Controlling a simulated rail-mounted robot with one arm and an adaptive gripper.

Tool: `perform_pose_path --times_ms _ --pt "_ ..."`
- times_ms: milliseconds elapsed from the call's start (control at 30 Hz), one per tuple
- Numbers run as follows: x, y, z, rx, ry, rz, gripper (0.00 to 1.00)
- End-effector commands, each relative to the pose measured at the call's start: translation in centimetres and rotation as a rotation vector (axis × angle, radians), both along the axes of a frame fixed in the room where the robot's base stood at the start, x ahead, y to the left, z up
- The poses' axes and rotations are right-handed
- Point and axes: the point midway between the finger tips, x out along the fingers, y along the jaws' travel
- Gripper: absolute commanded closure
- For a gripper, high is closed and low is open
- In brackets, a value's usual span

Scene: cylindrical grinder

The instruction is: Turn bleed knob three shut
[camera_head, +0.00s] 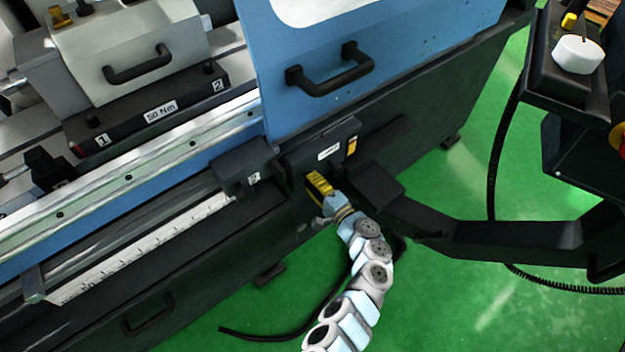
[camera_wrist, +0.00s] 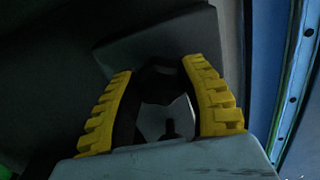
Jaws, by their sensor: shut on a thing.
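My gripper (camera_head: 319,186) has yellow ribbed fingers and is at the front of the machine, just below a dark block (camera_head: 303,157) with a small white label. In the wrist view my gripper (camera_wrist: 161,72) is shut on a dark knob (camera_wrist: 160,80), with one finger on each side of it. The knob is in deep shadow, so its turned position and any number on it cannot be read. In the head view the fingers and wrist hide the knob.
A black bracket arm (camera_head: 490,235) runs right from beside my gripper to a control pendant. The blue door (camera_head: 410,40) with a black handle (camera_head: 330,70) stands above. A block marked 2 (camera_head: 240,163) sits close on the left. Green floor (camera_head: 470,300) is open below.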

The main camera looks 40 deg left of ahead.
Motion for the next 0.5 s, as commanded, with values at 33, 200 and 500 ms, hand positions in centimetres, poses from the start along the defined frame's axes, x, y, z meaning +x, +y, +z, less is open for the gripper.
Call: perform_pose_path --times_ms 33,200,500 --pt "0.03 -0.07 0.16 0.006 0.046 0.0 0.93" --pt "-0.05 0.01 0.19 0.033 0.198 0.002 0.93" --pt "-0.11 0.03 0.04 0.068 0.414 0.002 0.93"
